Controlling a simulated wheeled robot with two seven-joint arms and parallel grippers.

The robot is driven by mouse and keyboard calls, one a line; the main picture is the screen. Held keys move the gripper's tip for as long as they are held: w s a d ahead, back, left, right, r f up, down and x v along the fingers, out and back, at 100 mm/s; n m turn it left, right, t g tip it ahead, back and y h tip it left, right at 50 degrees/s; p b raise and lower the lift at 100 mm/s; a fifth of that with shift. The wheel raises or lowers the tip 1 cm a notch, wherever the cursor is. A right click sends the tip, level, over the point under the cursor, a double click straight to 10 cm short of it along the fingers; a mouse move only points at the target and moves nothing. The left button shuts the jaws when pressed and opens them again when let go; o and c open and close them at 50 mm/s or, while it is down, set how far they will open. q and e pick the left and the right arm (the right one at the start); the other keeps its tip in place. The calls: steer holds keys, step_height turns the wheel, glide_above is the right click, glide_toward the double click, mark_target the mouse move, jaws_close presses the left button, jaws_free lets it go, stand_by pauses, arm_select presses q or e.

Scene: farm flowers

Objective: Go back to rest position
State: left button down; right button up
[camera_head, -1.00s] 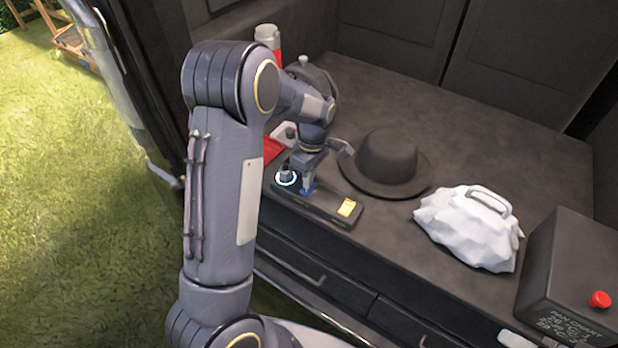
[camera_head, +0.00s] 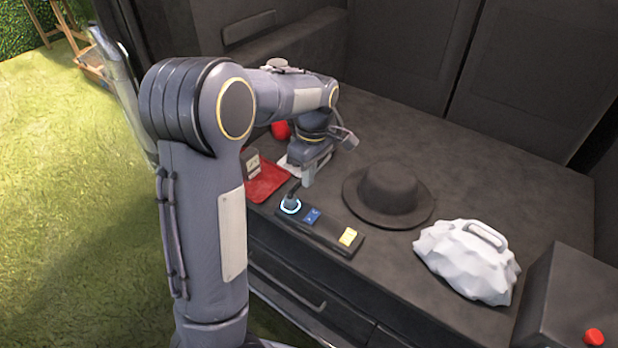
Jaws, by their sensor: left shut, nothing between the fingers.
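My left arm comes in from the left and reaches over the dark counter. My left gripper (camera_head: 309,180) is shut and empty. It points down just above a dark control strip (camera_head: 327,232), and looks apart from it. My right gripper does not show.
A dark box with a red button (camera_head: 594,337) stands at the right. A red item (camera_head: 264,182) lies left of the gripper. The back of the counter (camera_head: 420,130) is clear.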

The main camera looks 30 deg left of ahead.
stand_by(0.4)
arm_select(q)
steer(key=s+d+r+m+t+h, duration=0.1)
steer(key=s+d+r+m+t, duration=0.1)
steer(key=s+m, duration=0.3)
steer(key=s+d+r+m+t+h+p, duration=0.1)
steer(key=s+d+r+m+t, duration=0.1)
steer(key=s, duration=0.8)
steer(key=s+d+r+m+t+h+p, duration=0.1)
steer(key=s+d+r+m+t+h, duration=0.1)
steer(key=s+d+m, duration=0.3)
steer(key=shift+s+d+r+m+t, duration=0.15)
steer(key=shift+s+r+m+t, duration=0.5)
steer(key=shift+s+m, duration=0.8)
steer(key=shift+w+r, duration=0.1)
steer(key=shift+w, duration=0.1)
